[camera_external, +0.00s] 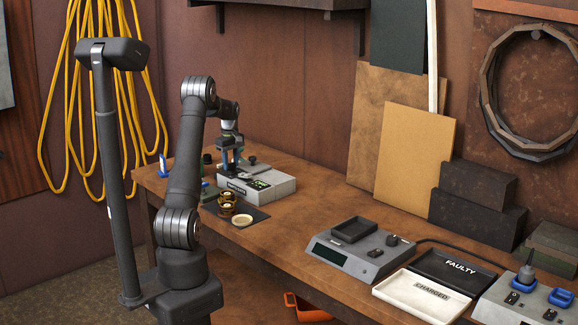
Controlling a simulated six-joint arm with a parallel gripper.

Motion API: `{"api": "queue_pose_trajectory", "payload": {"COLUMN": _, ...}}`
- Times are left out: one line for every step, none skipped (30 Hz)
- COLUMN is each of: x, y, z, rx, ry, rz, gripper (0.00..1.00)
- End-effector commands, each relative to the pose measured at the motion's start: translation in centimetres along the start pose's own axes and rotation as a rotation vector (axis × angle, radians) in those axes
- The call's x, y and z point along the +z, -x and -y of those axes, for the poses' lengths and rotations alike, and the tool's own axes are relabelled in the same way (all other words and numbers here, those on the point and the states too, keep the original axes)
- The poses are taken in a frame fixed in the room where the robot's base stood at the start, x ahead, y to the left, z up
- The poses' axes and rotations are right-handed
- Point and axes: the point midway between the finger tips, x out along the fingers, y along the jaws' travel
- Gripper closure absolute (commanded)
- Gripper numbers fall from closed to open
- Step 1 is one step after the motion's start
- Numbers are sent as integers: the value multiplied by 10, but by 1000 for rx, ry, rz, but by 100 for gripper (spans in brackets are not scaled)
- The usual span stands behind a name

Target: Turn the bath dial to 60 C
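My arm reaches over from the left and hides part of the bench.
Brass-coloured parts and a pale round dish (242,220) lie on a dark mat before the box. A grey device (330,262) with a display stands mid-bench. Trays marked CHARGED (392,303) and FAULTY (428,260) are to its right. Bare bench (310,215) lies between.

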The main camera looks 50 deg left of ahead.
Motion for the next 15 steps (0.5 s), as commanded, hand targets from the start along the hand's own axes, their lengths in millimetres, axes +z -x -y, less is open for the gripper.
{"api": "queue_pose_trajectory", "payload": {"x": 0, "y": 0, "z": 0, "rx": 0, "ry": 0, "rz": 0, "gripper": 85}}
{"api": "queue_pose_trajectory", "payload": {"x": 0, "y": 0, "z": 0, "rx": 0, "ry": 0, "rz": 0, "gripper": 87}}
{"api": "queue_pose_trajectory", "payload": {"x": 0, "y": 0, "z": 0, "rx": 0, "ry": 0, "rz": 0, "gripper": 86}}
{"api": "queue_pose_trajectory", "payload": {"x": 0, "y": 0, "z": 0, "rx": 0, "ry": -1, "rz": 0, "gripper": 86}}
{"api": "queue_pose_trajectory", "payload": {"x": 0, "y": 0, "z": 0, "rx": 1, "ry": -2, "rz": 0, "gripper": 86}}
{"api": "queue_pose_trajectory", "payload": {"x": 0, "y": 0, "z": 0, "rx": 0, "ry": -4, "rz": 0, "gripper": 86}}
{"api": "queue_pose_trajectory", "payload": {"x": 0, "y": 0, "z": 0, "rx": 1, "ry": -7, "rz": 0, "gripper": 86}}
{"api": "queue_pose_trajectory", "payload": {"x": 0, "y": 0, "z": 0, "rx": 1, "ry": -11, "rz": 0, "gripper": 86}}
{"api": "queue_pose_trajectory", "payload": {"x": 0, "y": 0, "z": 0, "rx": 1, "ry": -18, "rz": 0, "gripper": 86}}
{"api": "queue_pose_trajectory", "payload": {"x": 0, "y": 0, "z": 0, "rx": 1, "ry": -26, "rz": 0, "gripper": 86}}
{"api": "queue_pose_trajectory", "payload": {"x": 0, "y": 0, "z": 0, "rx": 1, "ry": -35, "rz": 0, "gripper": 86}}
{"api": "queue_pose_trajectory", "payload": {"x": 0, "y": 0, "z": 0, "rx": 1, "ry": -50, "rz": 0, "gripper": 86}}
{"api": "queue_pose_trajectory", "payload": {"x": 0, "y": 0, "z": 0, "rx": 1, "ry": -62, "rz": 0, "gripper": 86}}
{"api": "queue_pose_trajectory", "payload": {"x": 0, "y": 0, "z": 0, "rx": 1, "ry": -78, "rz": 0, "gripper": 86}}
{"api": "queue_pose_trajectory", "payload": {"x": 0, "y": 0, "z": 0, "rx": 1, "ry": -99, "rz": 0, "gripper": 86}}
